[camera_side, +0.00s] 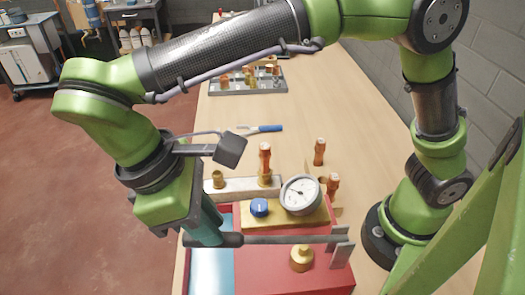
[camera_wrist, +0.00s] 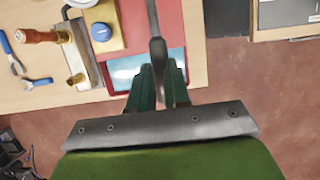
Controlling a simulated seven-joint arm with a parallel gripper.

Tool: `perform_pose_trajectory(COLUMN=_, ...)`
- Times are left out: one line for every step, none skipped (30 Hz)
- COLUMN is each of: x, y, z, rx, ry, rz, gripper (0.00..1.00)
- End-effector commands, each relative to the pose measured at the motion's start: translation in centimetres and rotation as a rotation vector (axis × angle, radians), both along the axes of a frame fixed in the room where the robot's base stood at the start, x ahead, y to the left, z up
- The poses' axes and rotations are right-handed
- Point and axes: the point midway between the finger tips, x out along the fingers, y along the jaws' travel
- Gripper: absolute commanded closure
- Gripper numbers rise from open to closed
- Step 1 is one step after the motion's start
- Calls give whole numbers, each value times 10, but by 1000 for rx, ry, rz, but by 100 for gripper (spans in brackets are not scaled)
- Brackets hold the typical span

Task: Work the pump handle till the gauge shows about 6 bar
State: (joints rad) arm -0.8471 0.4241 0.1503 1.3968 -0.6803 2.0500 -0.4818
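The pump handle (camera_side: 285,239) is a dark bar, lying almost level across the red pump (camera_side: 325,278) from a grey bracket at its right. My gripper (camera_side: 207,228) is at the handle's left, free end, with its green fingers shut on the grip. In the wrist view, the handle (camera_wrist: 157,50) runs in between the fingertips (camera_wrist: 158,75). The round white-faced gauge (camera_side: 300,194) stands on the pump's yellow block, behind the handle. Its needle is too small to read. A blue knob (camera_side: 259,207) sits left of the gauge; it also shows in the wrist view (camera_wrist: 101,32).
An open water tank (camera_side: 209,270) is at the pump's left. A metal bar (camera_side: 237,187) with brass fittings lies behind the pump, with copper-topped pieces (camera_side: 319,150) nearby. A blue-handled tool (camera_side: 258,130) and a grey tray (camera_side: 240,89) are farther back. The table's left side is close.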

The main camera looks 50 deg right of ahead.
Motion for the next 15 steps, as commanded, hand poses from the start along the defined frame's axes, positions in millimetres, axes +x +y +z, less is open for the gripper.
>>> perform_pose_trajectory(x=-1, y=0, z=-4, rx=-2, ry=4, rz=1, gripper=84)
perform_pose_trajectory(x=-1, y=0, z=-6, rx=-2, ry=4, rz=1, gripper=84)
perform_pose_trajectory(x=-1, y=0, z=-8, rx=-2, ry=3, rz=0, gripper=84)
perform_pose_trajectory(x=-1, y=0, z=-10, rx=-3, ry=3, rz=0, gripper=84)
perform_pose_trajectory(x=0, y=0, z=-12, rx=-2, ry=2, rz=0, gripper=84)
perform_pose_trajectory(x=-1, y=0, z=-14, rx=-2, ry=3, rz=0, gripper=84)
perform_pose_trajectory(x=-1, y=0, z=-16, rx=-3, ry=4, rz=0, gripper=84)
perform_pose_trajectory(x=-1, y=0, z=-18, rx=-3, ry=4, rz=0, gripper=84)
perform_pose_trajectory(x=-1, y=0, z=-20, rx=-2, ry=3, rz=-1, gripper=84)
perform_pose_trajectory(x=-1, y=0, z=-22, rx=-2, ry=3, rz=-1, gripper=84)
perform_pose_trajectory(x=-1, y=0, z=-24, rx=-2, ry=3, rz=-1, gripper=84)
perform_pose_trajectory(x=-1, y=0, z=-26, rx=-3, ry=3, rz=0, gripper=84)
perform_pose_trajectory(x=-1, y=0, z=-28, rx=-3, ry=3, rz=0, gripper=84)
perform_pose_trajectory(x=-1, y=0, z=-30, rx=-3, ry=4, rz=0, gripper=84)
perform_pose_trajectory(x=-1, y=0, z=-32, rx=-3, ry=4, rz=0, gripper=84)
